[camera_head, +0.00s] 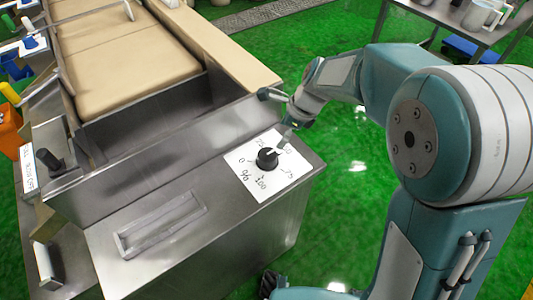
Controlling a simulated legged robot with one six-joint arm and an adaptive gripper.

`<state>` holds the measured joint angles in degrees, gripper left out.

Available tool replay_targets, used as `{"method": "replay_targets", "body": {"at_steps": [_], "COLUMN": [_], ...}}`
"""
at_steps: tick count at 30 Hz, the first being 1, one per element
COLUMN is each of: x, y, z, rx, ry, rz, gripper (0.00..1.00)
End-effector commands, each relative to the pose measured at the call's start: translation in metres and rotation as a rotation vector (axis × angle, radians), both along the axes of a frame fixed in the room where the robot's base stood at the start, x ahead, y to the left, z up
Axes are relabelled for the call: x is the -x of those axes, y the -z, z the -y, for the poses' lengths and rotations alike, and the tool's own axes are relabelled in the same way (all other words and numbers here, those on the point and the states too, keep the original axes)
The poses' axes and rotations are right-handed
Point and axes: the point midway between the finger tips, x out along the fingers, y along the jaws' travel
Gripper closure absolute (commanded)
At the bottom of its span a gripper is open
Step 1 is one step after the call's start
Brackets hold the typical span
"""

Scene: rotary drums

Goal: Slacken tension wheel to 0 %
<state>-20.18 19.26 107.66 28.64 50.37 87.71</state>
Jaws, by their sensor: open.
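The tension wheel is a small black knob (267,158) on a white dial card (262,183). The card lies on the steel cabinet top and carries marks, among them 0, 25, 50, 100 and a % sign. A pale pointer on the knob's top faces up and right; its exact reading is too small to tell. My gripper (284,133) is open, just above and behind the knob on its upper right side. Its fingertips come close to the knob; I cannot tell whether they touch it. My gripper hides part of the card's upper edge.
The steel cabinet (225,235) has a recessed handle (160,222) on its top. A raised steel wall (165,155) runs behind the knob, beside a beige conveyor belt (120,60). Another black knob (48,160) is at left. Green floor (350,170) is open at right.

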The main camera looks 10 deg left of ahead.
Motion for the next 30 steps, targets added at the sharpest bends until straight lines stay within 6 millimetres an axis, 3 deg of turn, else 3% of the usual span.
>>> {"method": "replay_targets", "body": {"at_steps": [18, 30], "x": [0.004, 0.003], "y": [0.089, 0.098], "z": [-0.036, -0.040], "rx": [0.001, 0.000], "ry": [0.000, -0.001], "rz": [-0.003, 0.000], "gripper": [0.00, 0.00]}}
